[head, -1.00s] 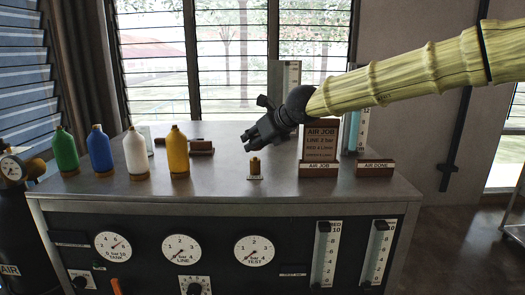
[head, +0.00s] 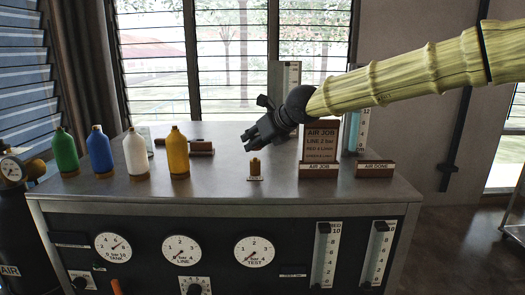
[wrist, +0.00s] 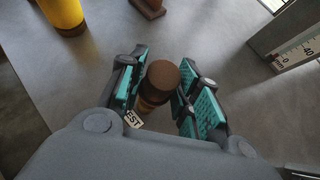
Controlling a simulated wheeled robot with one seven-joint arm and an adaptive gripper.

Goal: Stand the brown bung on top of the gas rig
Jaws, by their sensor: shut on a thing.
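My gripper (head: 256,138) is over the grey top of the gas rig (head: 225,185), above a small amber-brown piece (head: 255,168) on a labelled base near the front edge. In the wrist view, my gripper (wrist: 160,88) is shut on the brown bung (wrist: 163,75), a dark round-topped piece between the teal pads. The bung hides part of what lies below it; a label reading "EST" shows beside it. In the head view I cannot make out the bung against the dark fingers.
Green (head: 65,152), blue (head: 99,152), white (head: 136,155) and yellow (head: 178,153) bottles stand on the left of the top. The AIR JOB sign (head: 320,143) and AIR DONE block (head: 375,168) stand to the right. The front middle is mostly clear.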

